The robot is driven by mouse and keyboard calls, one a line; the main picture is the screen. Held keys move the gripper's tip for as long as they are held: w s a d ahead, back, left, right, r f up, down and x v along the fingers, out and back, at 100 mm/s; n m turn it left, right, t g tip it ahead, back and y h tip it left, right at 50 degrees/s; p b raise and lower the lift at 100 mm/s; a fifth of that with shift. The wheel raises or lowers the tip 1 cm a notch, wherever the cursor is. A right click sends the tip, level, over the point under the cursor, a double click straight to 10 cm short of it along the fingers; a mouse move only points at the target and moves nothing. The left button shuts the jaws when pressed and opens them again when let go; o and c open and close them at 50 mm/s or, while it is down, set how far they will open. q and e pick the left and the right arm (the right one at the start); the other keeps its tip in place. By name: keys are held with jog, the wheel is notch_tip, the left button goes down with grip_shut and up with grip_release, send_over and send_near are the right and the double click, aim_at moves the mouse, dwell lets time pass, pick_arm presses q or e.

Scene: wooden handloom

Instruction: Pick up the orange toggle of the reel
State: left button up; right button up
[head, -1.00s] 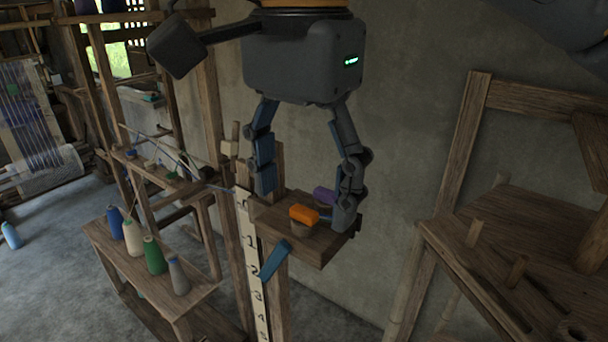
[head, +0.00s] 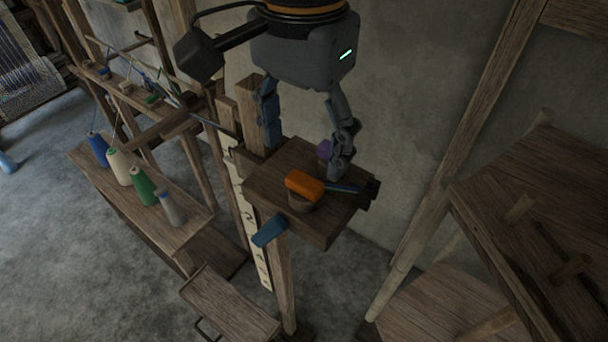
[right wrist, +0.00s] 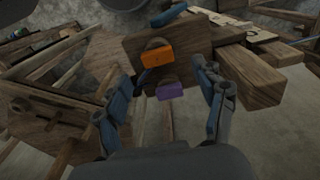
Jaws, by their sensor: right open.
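The orange toggle (head: 304,185) sits on a short round wooden peg on top of a small wooden block (head: 275,166) on a post. It also shows in the right wrist view (right wrist: 157,57). A purple toggle (right wrist: 170,91) is beside it and shows partly behind my finger in the head view (head: 324,149). My right gripper (head: 304,160) is open, its fingers apart above the block. In the right wrist view the fingers (right wrist: 160,100) stand to either side of the purple toggle, with the orange one farther off. The left gripper is out of view.
A blue lever (head: 269,230) sticks out from the block's front side. A low shelf (head: 182,228) with several yarn cones stands at left. A wooden frame (head: 435,190) stands at right, and the wall is behind.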

aim_at(305, 180)
jog(key=shift+s+d+f+p, duration=0.1)
jog(key=shift+f+p, duration=0.45)
jog(key=shift+f, duration=0.1)
jog(key=shift+s+d+f+p, duration=0.1)
jog(key=shift+f+p, duration=0.4)
jog(key=shift+f, duration=0.1)
notch_tip(305, 180, down, 3)
jog(key=shift+a+r, duration=0.1)
jog(key=shift+w, duration=0.1)
jog(key=c, duration=0.9)
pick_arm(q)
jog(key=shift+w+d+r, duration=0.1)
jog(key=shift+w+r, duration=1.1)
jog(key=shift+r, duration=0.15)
